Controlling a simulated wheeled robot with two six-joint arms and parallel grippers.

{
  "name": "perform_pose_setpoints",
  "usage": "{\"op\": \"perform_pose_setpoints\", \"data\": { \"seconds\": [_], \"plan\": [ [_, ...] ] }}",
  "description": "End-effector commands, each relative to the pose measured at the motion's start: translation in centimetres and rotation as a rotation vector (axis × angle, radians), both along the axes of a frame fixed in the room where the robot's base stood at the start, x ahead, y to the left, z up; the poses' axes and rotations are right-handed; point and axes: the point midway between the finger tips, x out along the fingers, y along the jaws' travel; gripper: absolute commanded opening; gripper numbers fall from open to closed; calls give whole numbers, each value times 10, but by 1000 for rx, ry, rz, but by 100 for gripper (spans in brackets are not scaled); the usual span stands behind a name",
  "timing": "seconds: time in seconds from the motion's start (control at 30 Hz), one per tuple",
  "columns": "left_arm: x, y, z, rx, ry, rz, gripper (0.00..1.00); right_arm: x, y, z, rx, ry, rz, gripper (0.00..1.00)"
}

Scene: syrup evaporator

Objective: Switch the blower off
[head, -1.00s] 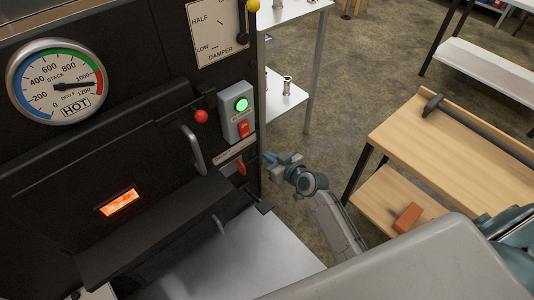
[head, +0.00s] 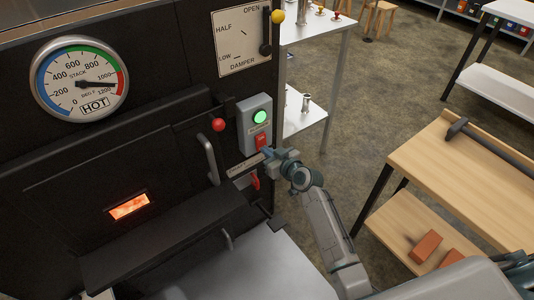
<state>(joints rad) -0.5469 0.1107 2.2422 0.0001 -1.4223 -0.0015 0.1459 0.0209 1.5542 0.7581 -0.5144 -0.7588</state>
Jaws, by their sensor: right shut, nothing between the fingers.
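A grey control box (head: 256,123) is on the black evaporator front, with a lit green lamp (head: 260,116) and a red switch (head: 261,141) below it. A label plate (head: 245,165) and a second red switch (head: 254,181) are under the box; the lettering is too small to read. My right gripper (head: 267,154) is shut and empty, just below and right of the red switch on the box. I cannot tell whether it touches the box. My left gripper is not in view.
A door handle (head: 208,158), a red knob (head: 218,125) and a dark shelf (head: 155,243) are left of the box. The damper lever (head: 266,35) is above. A wooden bench (head: 450,165) with bricks below stands right. Floor between is clear.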

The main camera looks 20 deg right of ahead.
Motion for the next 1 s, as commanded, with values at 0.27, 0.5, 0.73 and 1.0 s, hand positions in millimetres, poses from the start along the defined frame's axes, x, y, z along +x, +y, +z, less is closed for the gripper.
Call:
{"op": "perform_pose_setpoints", "data": {
  "seconds": [0.27,0.5,0.73,1.0],
  "plan": [
    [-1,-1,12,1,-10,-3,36,7,3,-1,1,-1,0,0],
    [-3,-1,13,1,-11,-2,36,7,3,1,1,-3,0,0],
    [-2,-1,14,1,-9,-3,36,-7,-3,0,0,-2,-1,0],
    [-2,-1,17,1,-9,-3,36,-38,-14,-1,-1,0,0,0]
  ]
}}
